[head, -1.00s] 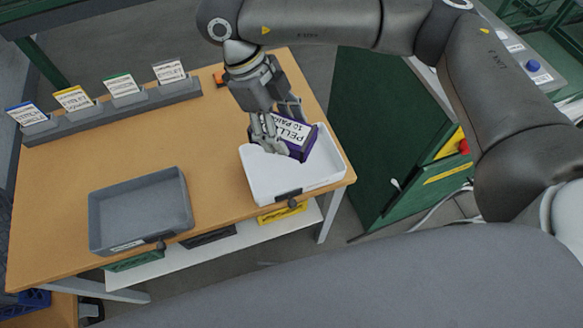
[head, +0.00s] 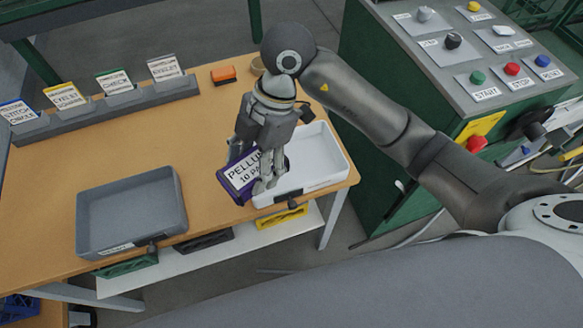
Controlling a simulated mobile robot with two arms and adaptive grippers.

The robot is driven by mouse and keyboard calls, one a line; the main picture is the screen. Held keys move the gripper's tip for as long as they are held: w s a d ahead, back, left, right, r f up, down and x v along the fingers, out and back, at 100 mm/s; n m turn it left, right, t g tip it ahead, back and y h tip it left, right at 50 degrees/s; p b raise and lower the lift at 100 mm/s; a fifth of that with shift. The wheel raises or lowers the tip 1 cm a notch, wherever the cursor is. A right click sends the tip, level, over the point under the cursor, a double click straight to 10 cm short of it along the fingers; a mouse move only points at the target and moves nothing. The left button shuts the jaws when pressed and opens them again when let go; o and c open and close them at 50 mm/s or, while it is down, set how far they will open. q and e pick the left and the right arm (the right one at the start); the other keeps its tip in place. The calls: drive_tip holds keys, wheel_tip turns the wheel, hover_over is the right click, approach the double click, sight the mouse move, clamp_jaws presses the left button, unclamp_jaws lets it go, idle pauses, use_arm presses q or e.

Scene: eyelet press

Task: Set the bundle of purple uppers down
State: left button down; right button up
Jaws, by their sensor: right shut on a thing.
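The bundle of purple uppers (head: 238,178) is a purple block with a white label reading "PELLU…" and "10 PA…". My right gripper (head: 260,180) is shut on it and points down. The bundle is tilted in the picture and overlaps the left edge of the white tray (head: 328,160). It appears held up, but its underside is hidden, so I cannot tell its exact height. The grey tray (head: 130,209) lies to the left on the wooden table and is empty. My left gripper is not in view.
A grey rack with several label cards (head: 119,98) stands along the table's back left. An orange block (head: 223,74) lies at the back. A green press cabinet with a button panel (head: 480,72) stands right of the table. Bare tabletop (head: 180,140) lies between rack and trays.

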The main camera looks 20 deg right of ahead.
drive_tip(key=m, duration=0.1)
drive_tip(key=a+m+t, duration=0.1)
drive_tip(key=m, duration=0.1)
drive_tip(key=shift+s+a+f+b, duration=0.1)
drive_tip(key=shift+s+f+b, duration=0.2)
drive_tip(key=shift+s+f, duration=0.1)
drive_tip(key=shift+m+t, duration=0.3)
drive_tip(key=shift+m, duration=0.2)
drive_tip(key=shift+w+f, duration=0.1)
drive_tip(key=shift+f, duration=0.05)
drive_tip(key=w+d+f, duration=0.2)
drive_tip(key=d, duration=0.1)
drive_tip(key=w+d+f, duration=0.3)
drive_tip(key=w+d+f+p, duration=0.1)
drive_tip(key=w+d+f, duration=0.1)
drive_tip(key=d+f, duration=0.1)
drive_tip(key=shift+w+d+f, duration=0.1)
drive_tip(key=shift+w+d, duration=0.15)
drive_tip(key=shift+d, duration=0.25)
drive_tip(key=shift+w+d+f, duration=0.35)
drive_tip(key=shift+d+f, duration=0.1)
drive_tip(key=shift+f, duration=1.85)
drive_tip(key=o, duration=1.3)
drive_tip(key=shift+c, duration=0.2)
